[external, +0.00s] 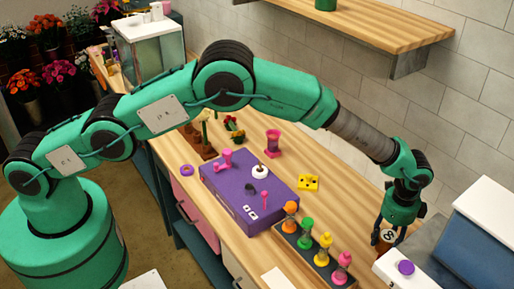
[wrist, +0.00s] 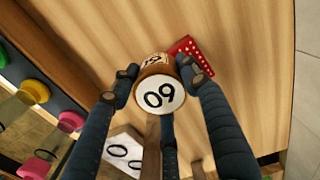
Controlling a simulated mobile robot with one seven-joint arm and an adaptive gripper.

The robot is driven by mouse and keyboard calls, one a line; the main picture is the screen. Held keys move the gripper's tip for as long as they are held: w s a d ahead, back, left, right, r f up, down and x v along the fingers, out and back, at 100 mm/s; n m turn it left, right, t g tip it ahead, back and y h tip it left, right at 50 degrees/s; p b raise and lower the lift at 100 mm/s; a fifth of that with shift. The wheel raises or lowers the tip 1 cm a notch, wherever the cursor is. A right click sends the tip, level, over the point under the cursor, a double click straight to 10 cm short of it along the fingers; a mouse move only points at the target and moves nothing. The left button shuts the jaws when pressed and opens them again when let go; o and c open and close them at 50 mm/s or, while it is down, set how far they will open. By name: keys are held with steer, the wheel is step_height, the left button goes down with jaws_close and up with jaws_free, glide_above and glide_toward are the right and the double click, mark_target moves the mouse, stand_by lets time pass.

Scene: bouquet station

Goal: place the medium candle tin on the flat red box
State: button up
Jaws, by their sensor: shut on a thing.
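My gripper (wrist: 157,84) is shut on a brown candle tin (wrist: 154,63) with a white round face marked with dark digits (wrist: 160,93). One finger presses on each side of it. In the external view my gripper (external: 386,226) hangs over the right end of the counter, and part of the tin (external: 387,238) shows below it. A flat red box (wrist: 197,50) with white dots lies on the wood just beyond the tin in the wrist view, partly covered by the tin and the right finger. I cannot make out the red box in the external view.
A dark rack (external: 310,252) with orange, green, yellow and pink pieces stands left of my gripper. A purple box (external: 240,190) with small items on top lies farther left. A blue bin (external: 480,238) stands at the right. Bare wood surrounds the red box's far side.

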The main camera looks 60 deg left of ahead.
mark_target(389, 236)
steer(key=shift+f, duration=0.85)
steer(key=shift+f, duration=0.1)
steer(key=o, duration=1.3)
step_height(389, 236, up, 11)
steer(key=shift+r+b, duration=0.2)
steer(key=shift+b, duration=0.15)
steer(key=shift+r, duration=0.4)
